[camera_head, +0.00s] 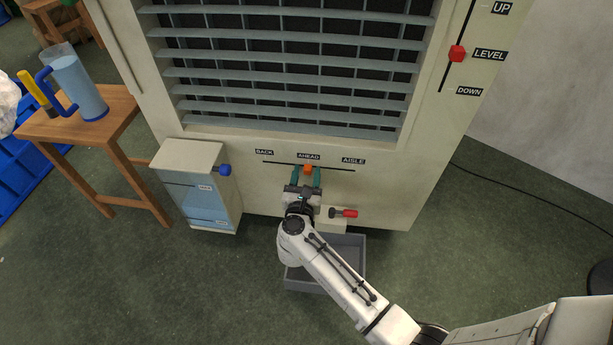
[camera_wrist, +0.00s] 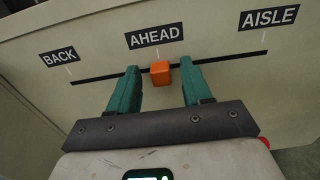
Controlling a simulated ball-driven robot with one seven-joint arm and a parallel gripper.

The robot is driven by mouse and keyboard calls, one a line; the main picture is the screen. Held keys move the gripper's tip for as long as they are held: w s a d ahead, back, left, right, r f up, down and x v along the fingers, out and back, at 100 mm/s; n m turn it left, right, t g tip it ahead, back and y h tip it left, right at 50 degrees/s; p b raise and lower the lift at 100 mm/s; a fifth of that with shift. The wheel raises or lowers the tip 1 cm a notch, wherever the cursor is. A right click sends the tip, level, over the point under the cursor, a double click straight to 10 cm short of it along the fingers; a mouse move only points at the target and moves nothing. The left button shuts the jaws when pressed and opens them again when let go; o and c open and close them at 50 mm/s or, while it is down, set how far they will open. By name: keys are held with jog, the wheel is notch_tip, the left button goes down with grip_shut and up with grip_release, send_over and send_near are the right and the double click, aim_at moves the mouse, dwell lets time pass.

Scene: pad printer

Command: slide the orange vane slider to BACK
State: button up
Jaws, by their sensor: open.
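The orange vane slider (camera_head: 308,170) sits in a horizontal slot on the front of the beige machine, at the AHEAD mark (camera_head: 308,156). The BACK label (camera_head: 265,152) is at the slot's left end and the AISLE label (camera_head: 353,161) at its right. In the wrist view the orange slider (camera_wrist: 160,73) lies between the two green fingers of my gripper (camera_wrist: 158,86), nearer the right finger. The gripper (camera_head: 306,178) is open, with a gap on the slider's left side. In the wrist view the BACK label (camera_wrist: 59,58) is at the left.
A red slider (camera_head: 457,54) is at LEVEL on the machine's right side. A red-handled valve (camera_head: 343,213) sticks out below the slot, close to my gripper. A grey bin (camera_head: 352,262) stands on the floor beneath. A small cabinet with a blue knob (camera_head: 224,170) is at left.

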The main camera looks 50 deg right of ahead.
grip_shut()
dwell(0.5)
